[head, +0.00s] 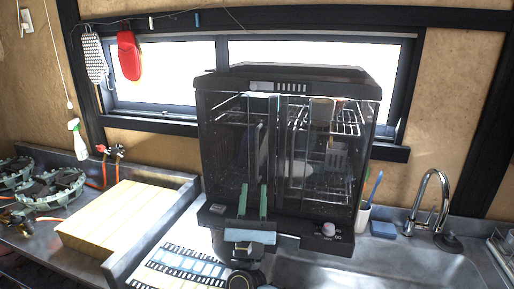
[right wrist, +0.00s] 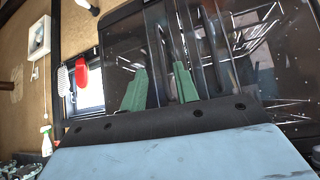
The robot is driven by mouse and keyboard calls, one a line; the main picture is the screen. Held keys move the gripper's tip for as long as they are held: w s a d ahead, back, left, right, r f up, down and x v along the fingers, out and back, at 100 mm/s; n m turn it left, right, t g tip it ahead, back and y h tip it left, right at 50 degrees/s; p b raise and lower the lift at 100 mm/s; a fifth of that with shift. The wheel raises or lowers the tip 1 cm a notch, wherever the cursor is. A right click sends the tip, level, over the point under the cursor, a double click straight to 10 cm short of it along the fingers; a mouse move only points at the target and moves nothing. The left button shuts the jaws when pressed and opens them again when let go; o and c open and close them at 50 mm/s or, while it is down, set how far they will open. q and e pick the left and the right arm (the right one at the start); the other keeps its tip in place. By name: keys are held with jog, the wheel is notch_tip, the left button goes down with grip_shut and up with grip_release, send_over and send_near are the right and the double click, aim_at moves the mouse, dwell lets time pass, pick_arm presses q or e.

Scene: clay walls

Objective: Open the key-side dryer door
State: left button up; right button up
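The dryer (head: 322,75) is a dark cabinet with clear glass front doors, standing at the sink in front of the window. Wire racks with dishes show through the glass. The left door (head: 225,165) and the right door (head: 335,185) appear closed, with upright bars near the middle. I cannot tell which is the key side. My right gripper (head: 252,201) is low in front of the left door, near the middle bars. In the right wrist view its green fingers (right wrist: 160,88) stand apart, with an upright bar showing between them; contact is unclear. My left gripper is out of view.
A knob (head: 328,229) sits on the dryer's lower right base. A faucet (head: 436,200) and sink are at right. A wooden board (head: 115,215) and a gas burner (head: 50,188) are at left. A red mitt (head: 129,55) hangs by the window.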

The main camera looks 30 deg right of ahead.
aim_at(257, 152)
jog(key=p+x, duration=0.3)
jog(key=x, duration=0.7)
jog(key=shift+w+r, duration=0.1)
jog(key=shift+r, duration=0.05)
jog(key=shift+p+x, duration=0.4)
jog(key=shift+x, duration=0.4)
grip_shut()
